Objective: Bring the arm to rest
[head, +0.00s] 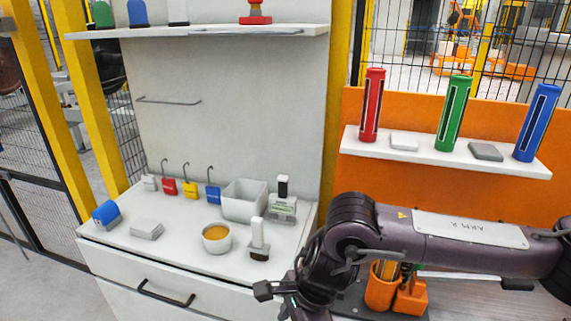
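My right arm (450,238) comes in from the right, stretched across the front of the orange panel, with its wrist bent down near the right end of the white counter. My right gripper (275,297) is at the lower middle, in front of the counter's drawer front. I see no object in it, but its fingers are small and partly cut off by the lower edge, so how far they are apart is unclear. My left gripper is not in view.
The white counter (190,256) holds a bowl (216,238), a grey bin (244,200) and several small items. An orange cup (379,290) with tools stands just under my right arm. A white shelf (440,158) holds red, green and blue tubes above the arm.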

